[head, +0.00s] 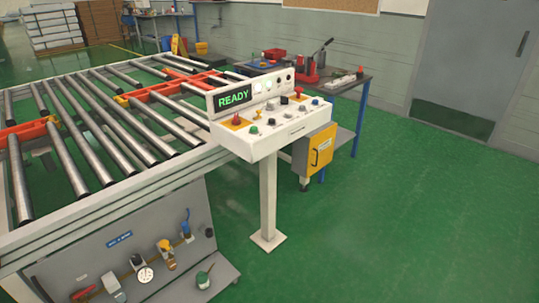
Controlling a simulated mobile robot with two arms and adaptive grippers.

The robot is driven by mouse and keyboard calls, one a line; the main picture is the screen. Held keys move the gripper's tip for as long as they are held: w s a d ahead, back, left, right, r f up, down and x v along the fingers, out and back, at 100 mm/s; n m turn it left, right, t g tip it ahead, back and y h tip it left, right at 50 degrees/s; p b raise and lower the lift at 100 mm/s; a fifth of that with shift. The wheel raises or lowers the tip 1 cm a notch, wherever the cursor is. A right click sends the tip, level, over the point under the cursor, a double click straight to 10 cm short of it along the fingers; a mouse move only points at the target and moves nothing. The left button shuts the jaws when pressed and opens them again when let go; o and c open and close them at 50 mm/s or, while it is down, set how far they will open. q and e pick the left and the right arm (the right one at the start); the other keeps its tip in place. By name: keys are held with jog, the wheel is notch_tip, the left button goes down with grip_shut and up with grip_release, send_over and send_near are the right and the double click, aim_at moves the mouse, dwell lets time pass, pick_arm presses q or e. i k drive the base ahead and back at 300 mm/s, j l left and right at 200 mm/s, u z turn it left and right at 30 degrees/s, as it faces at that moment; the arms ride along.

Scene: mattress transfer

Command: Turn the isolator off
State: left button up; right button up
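Neither of my grippers is in view. A white control console (262,140) stands on a post at the roller table's near right corner. Its display (234,97) reads READY in green. A yellow box with a black handle (319,151) is behind the console post. No readable label shows which of these is the isolator, and switch positions are too small to tell.
The roller table (100,198) fills the left. Its grey side panel (60,268) carries a gauge (146,274), a red handle (83,294) and several fittings. A workbench (345,85) with tools stands behind the console. Green floor (400,220) is clear at the right, up to a grey door (468,70).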

aim_at(235, 121)
jog(key=i+j+z, duration=0.1)
jog(key=i, duration=0.45)
jog(key=i+j, duration=0.15)
jog(key=i, duration=0.4)
jog(key=l+z, duration=0.05)
